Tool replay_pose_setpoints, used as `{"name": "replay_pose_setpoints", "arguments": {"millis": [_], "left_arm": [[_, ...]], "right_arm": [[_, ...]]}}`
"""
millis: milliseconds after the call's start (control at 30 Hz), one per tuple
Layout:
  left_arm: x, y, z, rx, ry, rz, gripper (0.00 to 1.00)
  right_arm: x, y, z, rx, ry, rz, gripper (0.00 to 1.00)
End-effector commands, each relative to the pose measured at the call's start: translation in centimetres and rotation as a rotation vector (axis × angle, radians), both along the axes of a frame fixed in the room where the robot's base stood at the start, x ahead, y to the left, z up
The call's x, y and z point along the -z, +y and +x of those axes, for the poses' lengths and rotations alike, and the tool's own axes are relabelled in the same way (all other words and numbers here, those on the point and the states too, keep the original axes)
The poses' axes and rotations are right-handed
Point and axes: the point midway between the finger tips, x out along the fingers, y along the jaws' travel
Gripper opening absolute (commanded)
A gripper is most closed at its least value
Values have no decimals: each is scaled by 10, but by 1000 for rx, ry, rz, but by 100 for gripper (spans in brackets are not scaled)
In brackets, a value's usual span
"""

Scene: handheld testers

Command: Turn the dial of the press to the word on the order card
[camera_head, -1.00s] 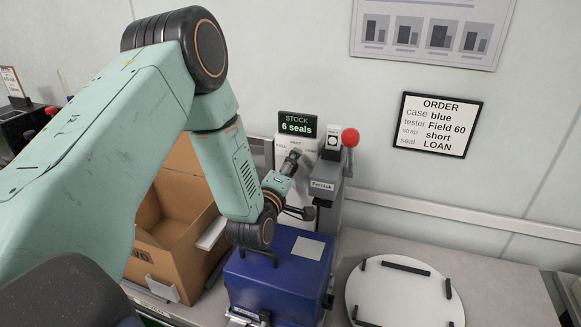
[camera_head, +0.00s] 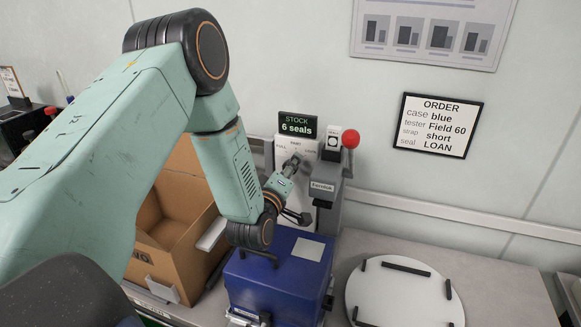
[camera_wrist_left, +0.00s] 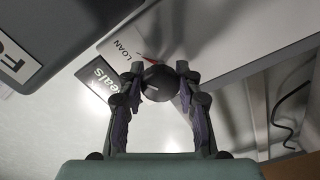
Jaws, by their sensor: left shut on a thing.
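The press (camera_head: 328,190) stands against the wall, with a white dial plate marked FULL, PART and LOAN and a red-knobbed lever. The order card (camera_head: 437,125) on the wall reads case blue, tester Field 60, strap short, seal LOAN. My left gripper (camera_head: 293,161) is at the plate and mostly covers the dial in the head view. In the left wrist view, its fingers are shut on both sides of the round dark dial (camera_wrist_left: 159,82). The word LOAN and a red mark show beside the dial there. My right gripper is not in view.
A blue case (camera_head: 280,275) stands below my left forearm. An open cardboard box (camera_head: 165,215) is left of it. A round white plate (camera_head: 405,295) with black bars is at the right. A STOCK display (camera_head: 297,125) reads 6 seals.

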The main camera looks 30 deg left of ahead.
Motion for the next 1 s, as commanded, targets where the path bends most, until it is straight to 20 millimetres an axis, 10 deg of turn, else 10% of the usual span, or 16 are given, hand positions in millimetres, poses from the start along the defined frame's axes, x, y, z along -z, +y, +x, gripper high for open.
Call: {"name": "replay_pose_setpoints", "arguments": {"millis": [333,367,633,1000], "left_arm": [[3,-1,-2,1,14,21,2],[3,-1,-2,1,14,20,35],[2,0,-1,1,10,20,57],[2,-1,-6,1,10,19,57]], "right_arm": [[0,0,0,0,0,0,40],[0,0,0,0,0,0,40],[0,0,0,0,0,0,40],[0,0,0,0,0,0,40]]}}
